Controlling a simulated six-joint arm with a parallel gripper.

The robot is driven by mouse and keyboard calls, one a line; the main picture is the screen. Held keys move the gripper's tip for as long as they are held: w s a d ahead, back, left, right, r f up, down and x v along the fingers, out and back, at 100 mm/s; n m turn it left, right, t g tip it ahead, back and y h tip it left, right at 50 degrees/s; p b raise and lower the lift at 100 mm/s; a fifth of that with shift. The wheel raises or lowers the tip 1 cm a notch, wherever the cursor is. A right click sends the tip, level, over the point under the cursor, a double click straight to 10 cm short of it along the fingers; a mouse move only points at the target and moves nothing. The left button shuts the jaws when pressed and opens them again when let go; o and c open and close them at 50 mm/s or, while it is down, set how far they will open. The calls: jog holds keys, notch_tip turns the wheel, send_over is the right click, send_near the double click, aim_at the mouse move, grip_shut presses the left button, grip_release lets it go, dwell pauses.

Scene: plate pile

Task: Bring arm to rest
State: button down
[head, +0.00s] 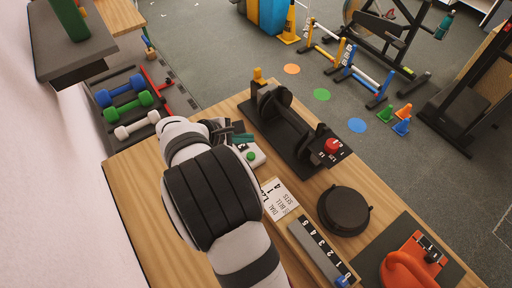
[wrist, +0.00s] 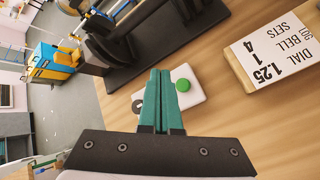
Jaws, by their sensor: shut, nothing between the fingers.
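My gripper (head: 243,138) is above the wooden table at the back left, beside a white box (head: 259,160) with a green button (head: 251,156). In the wrist view its teal fingers (wrist: 160,73) are pressed together with nothing between them. The fingers cover part of the white box (wrist: 194,98) there, and the green button (wrist: 183,85) shows just right of them. I cannot tell whether the fingertips touch the box. My arm reaches over the table from the near edge.
A black stand (head: 290,150) with a dumbbell handle and a red button (head: 333,146) is right of my gripper. A sign block (head: 280,197), a numbered strip (head: 318,250), a black disc (head: 344,209) and an orange handled object (head: 408,265) lie nearer. The table's left part (head: 135,190) is clear.

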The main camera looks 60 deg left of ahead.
jog(key=w+d+r+m+g+h, duration=0.2)
jog(key=w+d+r+m, duration=0.15)
jog(key=d, duration=0.55)
jog(key=w+d+r+m+g+h, duration=0.1)
jog(key=w+d+r+m, duration=0.3)
jog(key=d, duration=0.4)
jog(key=w+d+r+m+g+h, duration=0.25)
jog(key=d+m, duration=0.35)
jog(key=d, duration=0.3)
jog(key=s+d+r+m+g+y, duration=0.1)
jog(key=s+d+m, duration=0.2)
jog(key=d+m, duration=0.3)
jog(key=s+d+r+m+g+y, duration=0.15)
jog(key=d+m, duration=0.25)
jog(key=d, duration=0.5)
jog(key=s+d+f+m+g+y, duration=0.1)
jog(key=s+d+m+y, duration=0.2)
jog(key=s+m, duration=0.7)
jog(key=shift+s+d+y, duration=0.35)
jog(key=shift+s+y, duration=0.05)
jog(key=shift+s, duration=0.6)
jog(key=shift+f, duration=0.1)
